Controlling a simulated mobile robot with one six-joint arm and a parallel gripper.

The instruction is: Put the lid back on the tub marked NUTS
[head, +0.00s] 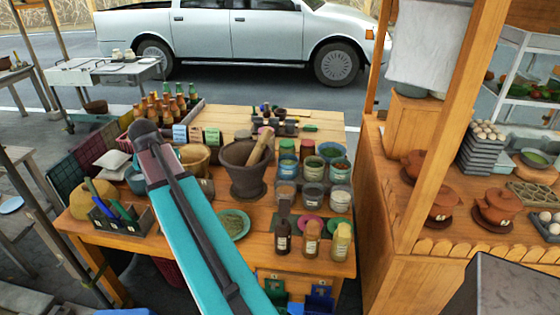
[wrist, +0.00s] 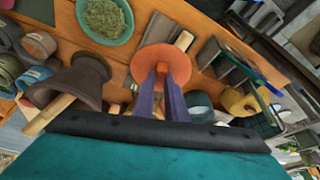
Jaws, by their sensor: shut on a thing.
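In the wrist view, my gripper (wrist: 162,74) has its two purple fingers closed on a round orange-red lid (wrist: 143,62), near its middle. In the head view, the gripper and lid are hidden behind my teal arm. Several small tubs (head: 313,170) stand in rows on the right of the wooden table, some open with different contents showing. Their labels are too small to read, so I cannot tell which is marked NUTS. A pink disc (head: 310,224) and a green disc (head: 340,227) lie in front of them, partly behind bottles.
A dark mortar (head: 244,182) with a wooden pestle (head: 261,147) stands mid-table, left of the tubs. A plate of green herbs (head: 235,222) is before it. Small bottles (head: 283,237) line the front right. A dark caddy (head: 122,223) is at the left. A wooden post (head: 440,120) rises at right.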

